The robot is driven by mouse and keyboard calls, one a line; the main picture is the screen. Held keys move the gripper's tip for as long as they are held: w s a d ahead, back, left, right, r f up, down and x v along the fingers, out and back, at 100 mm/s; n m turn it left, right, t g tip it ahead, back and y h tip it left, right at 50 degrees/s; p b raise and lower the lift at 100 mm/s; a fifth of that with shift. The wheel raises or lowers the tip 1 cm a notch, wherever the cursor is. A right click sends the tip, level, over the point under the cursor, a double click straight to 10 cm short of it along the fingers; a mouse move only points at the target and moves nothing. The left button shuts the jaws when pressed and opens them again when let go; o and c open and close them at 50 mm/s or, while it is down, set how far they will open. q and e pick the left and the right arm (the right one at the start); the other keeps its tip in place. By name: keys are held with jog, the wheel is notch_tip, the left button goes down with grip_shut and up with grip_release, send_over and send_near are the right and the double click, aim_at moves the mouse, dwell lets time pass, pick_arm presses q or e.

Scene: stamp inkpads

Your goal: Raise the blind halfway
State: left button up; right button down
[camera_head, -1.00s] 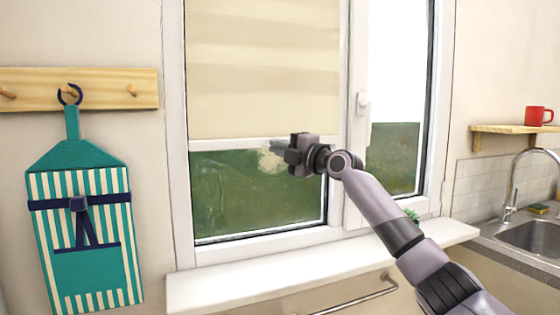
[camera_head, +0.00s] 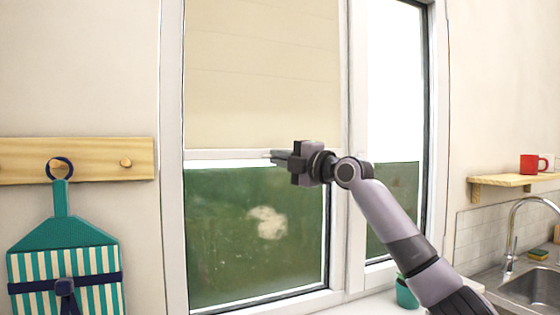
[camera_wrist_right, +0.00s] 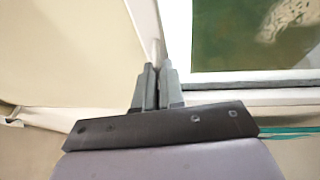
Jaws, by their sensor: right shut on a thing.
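The cream blind (camera_head: 262,75) hangs over the upper part of the left window pane, with green glass bare below it. Its white bottom bar (camera_head: 222,154) runs level across the pane. My right gripper (camera_head: 279,157) is at the bar near its right half, reaching in from the right. In the right wrist view the gripper fingers (camera_wrist_right: 158,85) are close together on the thin white bar (camera_wrist_right: 146,28), with blind cloth (camera_wrist_right: 70,50) on the left. The fingers hide the gripped part of the bar. My left gripper is not in view.
The white window frame (camera_head: 352,235) stands right beside the arm. A teal plant pot (camera_head: 405,293) is on the sill close to my forearm.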

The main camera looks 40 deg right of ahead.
jog(key=c, duration=1.3)
grip_release()
jog(key=shift+o, duration=0.2)
jog(key=s+d+b, duration=0.1)
jog(key=s+b, duration=0.2)
jog(key=s, duration=0.4)
jog(key=shift+f, duration=0.45)
